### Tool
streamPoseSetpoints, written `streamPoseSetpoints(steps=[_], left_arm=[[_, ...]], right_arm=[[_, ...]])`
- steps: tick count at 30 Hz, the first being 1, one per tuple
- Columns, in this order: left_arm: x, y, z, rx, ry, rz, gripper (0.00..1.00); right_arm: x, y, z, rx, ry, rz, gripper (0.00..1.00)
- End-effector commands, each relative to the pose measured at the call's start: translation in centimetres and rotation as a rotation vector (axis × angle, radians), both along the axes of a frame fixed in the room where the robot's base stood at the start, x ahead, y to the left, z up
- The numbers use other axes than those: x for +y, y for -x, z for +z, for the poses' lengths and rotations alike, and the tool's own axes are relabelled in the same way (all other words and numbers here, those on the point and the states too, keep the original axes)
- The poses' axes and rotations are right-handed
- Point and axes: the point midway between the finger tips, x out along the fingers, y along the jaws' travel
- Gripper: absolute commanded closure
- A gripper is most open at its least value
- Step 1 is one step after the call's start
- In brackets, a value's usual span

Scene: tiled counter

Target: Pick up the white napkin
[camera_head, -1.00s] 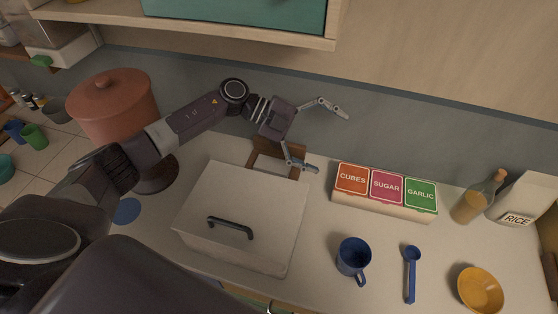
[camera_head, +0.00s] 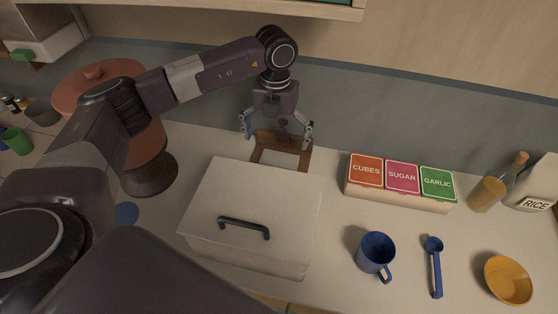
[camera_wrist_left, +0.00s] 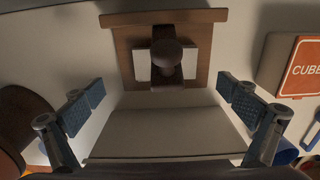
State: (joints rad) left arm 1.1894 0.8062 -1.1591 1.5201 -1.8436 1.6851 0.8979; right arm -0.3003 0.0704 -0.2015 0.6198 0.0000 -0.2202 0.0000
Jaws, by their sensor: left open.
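The white napkin (camera_wrist_left: 142,66) lies in a brown wooden holder (camera_wrist_left: 205,20), partly hidden under a dark arm with a round knob. In the head view, the holder (camera_head: 268,136) stands behind a white lidded box, and a pale patch that looks like the napkin (camera_head: 280,159) shows inside its frame. My left gripper (camera_head: 277,138) is open and empty, pointing down above the holder. In the left wrist view, its fingers (camera_wrist_left: 160,92) are spread wide, on either side and nearer than the napkin. My right gripper is not in view.
The white box (camera_head: 265,192) with a black handle stands just in front of the holder. A red-brown pot (camera_head: 140,90) is at the left.

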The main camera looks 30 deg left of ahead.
Motion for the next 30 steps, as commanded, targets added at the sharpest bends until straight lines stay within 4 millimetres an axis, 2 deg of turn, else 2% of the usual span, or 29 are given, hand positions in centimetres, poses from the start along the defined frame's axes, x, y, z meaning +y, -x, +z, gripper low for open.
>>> streamPoseSetpoints(steps=[9,12,16,22,30], left_arm=[[-0.7,0.0,-3.8,0.005,0.003,-0.001,0.00],[-0.6,-0.1,-5.4,0.004,0.003,0.000,0.00],[-0.6,-0.1,-6.2,0.002,0.004,0.000,0.00],[-0.7,-0.2,-6.4,0.001,0.004,0.000,0.00],[-0.7,-0.2,-6.3,0.001,0.004,0.000,0.30]], right_arm=[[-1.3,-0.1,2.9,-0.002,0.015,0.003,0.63],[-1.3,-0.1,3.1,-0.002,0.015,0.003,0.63],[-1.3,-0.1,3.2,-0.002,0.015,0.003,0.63],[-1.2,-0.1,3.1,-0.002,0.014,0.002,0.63],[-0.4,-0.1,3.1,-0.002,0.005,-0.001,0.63]])
